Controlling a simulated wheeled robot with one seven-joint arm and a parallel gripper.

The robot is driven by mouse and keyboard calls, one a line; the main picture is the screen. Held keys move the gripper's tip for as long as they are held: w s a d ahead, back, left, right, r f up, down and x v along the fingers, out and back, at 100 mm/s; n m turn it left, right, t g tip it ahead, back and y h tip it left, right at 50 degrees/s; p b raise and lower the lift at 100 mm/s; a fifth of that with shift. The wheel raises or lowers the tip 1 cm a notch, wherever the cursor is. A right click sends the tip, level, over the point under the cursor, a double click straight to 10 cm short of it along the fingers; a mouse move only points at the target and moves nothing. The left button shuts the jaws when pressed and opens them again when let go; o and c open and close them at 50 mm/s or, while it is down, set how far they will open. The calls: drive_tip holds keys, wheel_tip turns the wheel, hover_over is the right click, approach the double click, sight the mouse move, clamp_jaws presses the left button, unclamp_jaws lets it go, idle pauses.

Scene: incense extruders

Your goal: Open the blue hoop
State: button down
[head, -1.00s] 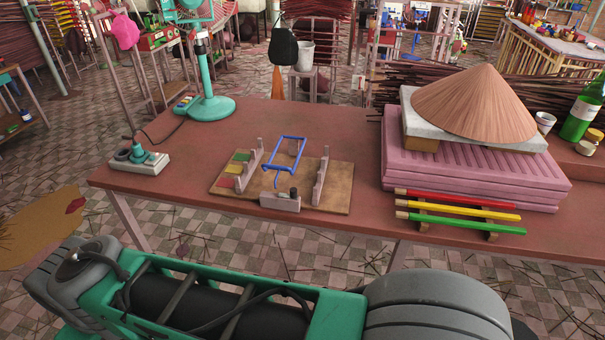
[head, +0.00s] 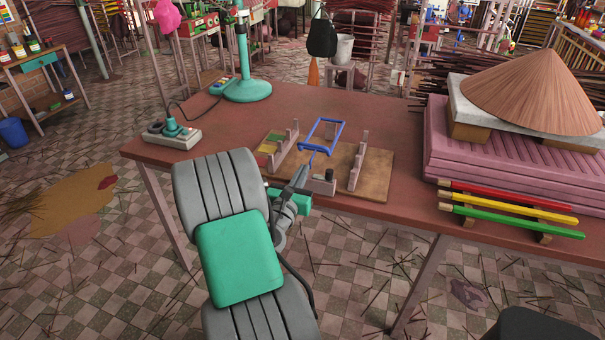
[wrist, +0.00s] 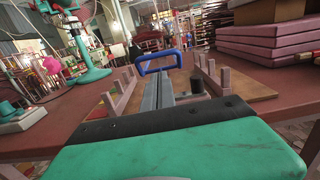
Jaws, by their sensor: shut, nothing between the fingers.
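The blue hoop (head: 325,134) is a rectangular blue frame above a wooden board (head: 376,172) on the table, between two pale upright supports. In the wrist view the hoop (wrist: 158,56) stands just beyond my fingertips. My gripper (head: 302,172) is at the front edge of the board, in front of the hoop and a little below it. Its two grey fingers are together in the wrist view (wrist: 158,82), with nothing between them. I cannot tell whether the fingertips touch the hoop's front part.
A small block with a dark knob (head: 324,182) sits beside my fingers. A power strip (head: 172,134) and a green fan stand (head: 246,90) are at left. Pink slabs (head: 500,150) and coloured sticks (head: 510,207) are at right. The red-brown table (head: 230,122) has free room behind the strip.

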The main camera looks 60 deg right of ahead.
drive_tip(key=d, duration=0.2)
drive_tip(key=d+p, duration=0.1)
drive_tip(key=d, duration=0.1)
drive_tip(key=w+d, duration=0.1)
drive_tip(key=d, duration=0.2)
drive_tip(key=shift+w+r, duration=0.1)
drive_tip(key=shift+r, duration=0.05)
drive_tip(key=shift+r, duration=0.1)
